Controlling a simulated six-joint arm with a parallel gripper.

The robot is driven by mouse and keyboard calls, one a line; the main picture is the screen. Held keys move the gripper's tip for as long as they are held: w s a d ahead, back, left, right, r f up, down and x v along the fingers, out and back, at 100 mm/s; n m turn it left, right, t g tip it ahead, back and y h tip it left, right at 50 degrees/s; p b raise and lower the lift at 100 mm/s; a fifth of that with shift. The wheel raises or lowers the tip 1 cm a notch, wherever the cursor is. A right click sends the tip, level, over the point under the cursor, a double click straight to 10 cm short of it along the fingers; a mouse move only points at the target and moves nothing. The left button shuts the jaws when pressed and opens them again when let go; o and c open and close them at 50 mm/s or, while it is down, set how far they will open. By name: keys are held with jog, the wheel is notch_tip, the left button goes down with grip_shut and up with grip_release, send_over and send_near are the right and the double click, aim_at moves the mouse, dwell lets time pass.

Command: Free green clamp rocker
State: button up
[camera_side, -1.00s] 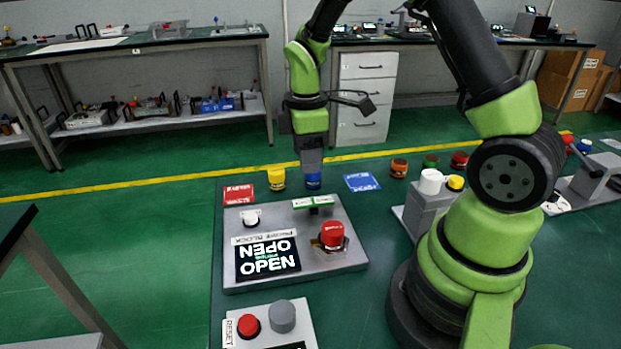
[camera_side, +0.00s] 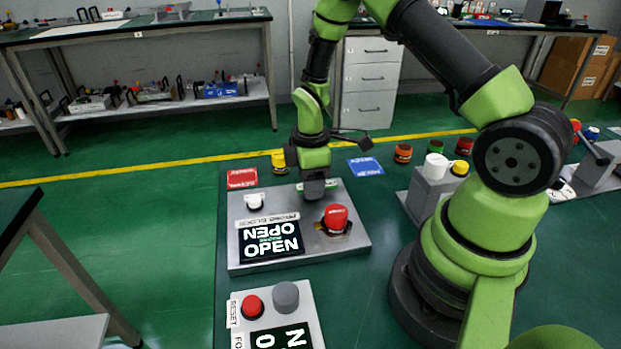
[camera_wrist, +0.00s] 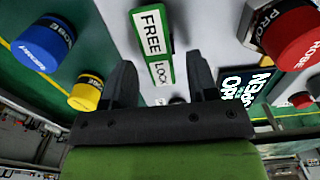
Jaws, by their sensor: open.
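The green-framed clamp rocker (camera_wrist: 152,45) has white faces reading FREE and, partly cut off, LOC. In the wrist view it lies beyond and between the fingertips of my gripper (camera_wrist: 162,75), which is open and empty. In the side view a strip of the rocker (camera_side: 326,184) shows at the back of the grey probe block (camera_side: 350,243), partly hidden behind my gripper (camera_side: 315,190). My gripper points down over it; contact cannot be told. The block's display (camera_side: 271,240) reads OPEN.
A reset box (camera_side: 312,311) is in front, a grey stand (camera_side: 425,196) to the right.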

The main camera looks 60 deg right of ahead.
jog(key=c, duration=0.9)
jog(key=shift+s+r+t+y, duration=0.1)
jog(key=shift+t+y, duration=0.4)
jog(key=o, duration=0.9)
jog(key=shift+d, duration=0.1)
jog(key=shift+r, duration=0.1)
notch_tip(320, 180, up, 10)
jog(key=shift+s+d, duration=0.4)
